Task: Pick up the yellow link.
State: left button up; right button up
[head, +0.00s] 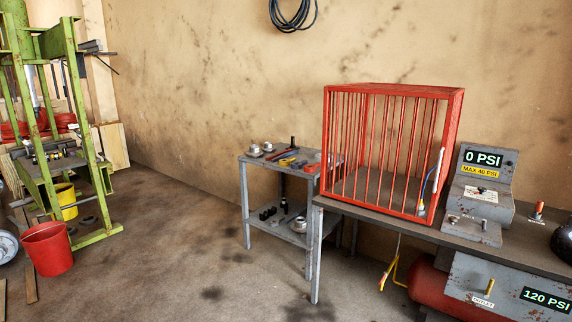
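A small yellow piece (287,161) lies on the top of the grey metal cart (258,162), among several small parts. It may be the yellow link, but it is too small to tell its shape. A second yellow item (388,275), thin and bent, hangs below the front edge of the workbench (375,211). Neither of my grippers is in view.
A red barred cage (462,110) stands on the workbench, beside a grey gauge box (484,184) reading 0 PSI. A red tank (432,288) sits below. A green press frame (84,120), red bucket (47,248) and yellow bucket (67,200) are at left. The middle floor is clear.

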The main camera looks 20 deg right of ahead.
aim_at(284, 163)
jog(key=i+z, duration=0.1)
jog(key=i, duration=1.65)
jog(key=i+z, duration=0.15)
jog(key=i, duration=0.3)
jog(key=i+j+z, duration=0.15)
jog(key=i, duration=0.3)
jog(key=i+j+z, duration=0.15)
jog(key=i, duration=0.3)
jog(key=i+j+z, duration=0.15)
jog(key=i+z, duration=0.2)
jog(key=z, duration=0.15)
jog(key=i+j+z, duration=0.3)
jog(key=z, duration=0.15)
jog(key=i+j+z, duration=0.25)
jog(key=z, duration=0.25)
jog(key=i+j+z, duration=0.15)
jog(key=j+z, duration=0.35)
